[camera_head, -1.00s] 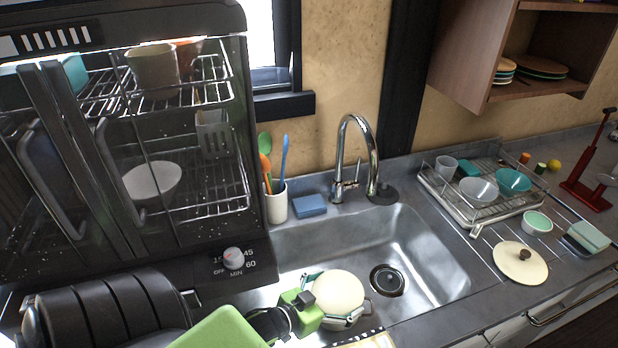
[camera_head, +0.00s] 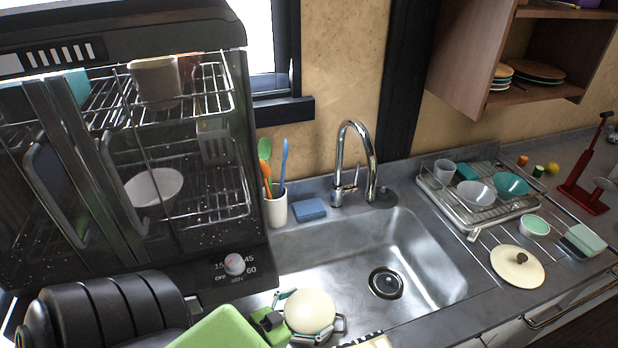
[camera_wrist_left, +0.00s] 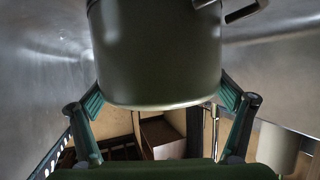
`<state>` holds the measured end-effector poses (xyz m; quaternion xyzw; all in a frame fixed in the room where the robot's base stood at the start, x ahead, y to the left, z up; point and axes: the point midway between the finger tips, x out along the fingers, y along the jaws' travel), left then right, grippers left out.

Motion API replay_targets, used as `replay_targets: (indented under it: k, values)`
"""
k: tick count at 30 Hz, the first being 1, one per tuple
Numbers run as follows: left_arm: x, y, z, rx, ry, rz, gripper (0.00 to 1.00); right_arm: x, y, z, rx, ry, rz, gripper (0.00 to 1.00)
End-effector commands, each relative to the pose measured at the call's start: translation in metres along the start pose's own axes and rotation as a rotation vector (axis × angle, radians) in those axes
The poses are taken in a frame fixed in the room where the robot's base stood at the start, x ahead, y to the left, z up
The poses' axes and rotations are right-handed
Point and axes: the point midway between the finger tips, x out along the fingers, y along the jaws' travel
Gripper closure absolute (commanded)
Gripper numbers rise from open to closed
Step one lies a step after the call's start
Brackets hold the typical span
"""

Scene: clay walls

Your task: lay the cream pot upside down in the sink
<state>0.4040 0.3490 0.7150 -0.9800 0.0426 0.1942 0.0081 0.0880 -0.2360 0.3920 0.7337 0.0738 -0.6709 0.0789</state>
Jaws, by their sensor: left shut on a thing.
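The cream pot (camera_head: 308,310) is at the front left of the sink (camera_head: 425,262), with its rounded base facing up and a metal handle at its right. My left gripper (camera_head: 300,318) is shut on it, with teal fingers on opposite sides. In the left wrist view the pot (camera_wrist_left: 155,50) fills the upper middle between the two fingers of the gripper (camera_wrist_left: 160,100), with grey metal around it. Its lower rim is hidden, so I cannot tell whether it touches the sink floor. My right gripper is not in view.
The faucet (camera_head: 356,160) stands behind the sink; the drain (camera_head: 385,284) is right of the pot. A utensil cup (camera_head: 276,208) and blue sponge (camera_head: 310,209) sit behind the basin. A dish rack (camera_head: 455,208) and cream lid (camera_head: 517,268) are at right. A dark dish cabinet (camera_head: 130,254) stands left.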

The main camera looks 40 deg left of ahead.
Motion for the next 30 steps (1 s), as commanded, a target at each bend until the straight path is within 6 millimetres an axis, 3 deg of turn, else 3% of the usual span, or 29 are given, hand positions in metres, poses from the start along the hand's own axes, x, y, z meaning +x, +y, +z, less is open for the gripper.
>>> replay_targets:
  k: [3,4,14,30]
  values:
    - [0.001,0.000,-0.002,0.000,0.004,0.001,0.43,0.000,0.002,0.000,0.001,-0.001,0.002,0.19]
    - [0.000,0.000,0.000,0.000,0.000,0.000,0.00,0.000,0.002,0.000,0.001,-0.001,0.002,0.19]
    - [-0.004,0.000,0.001,-0.001,-0.001,0.000,0.00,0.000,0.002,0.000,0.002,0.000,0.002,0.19]
    - [-0.072,0.000,0.001,-0.001,-0.001,0.000,0.00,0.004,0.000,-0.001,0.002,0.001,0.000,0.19]
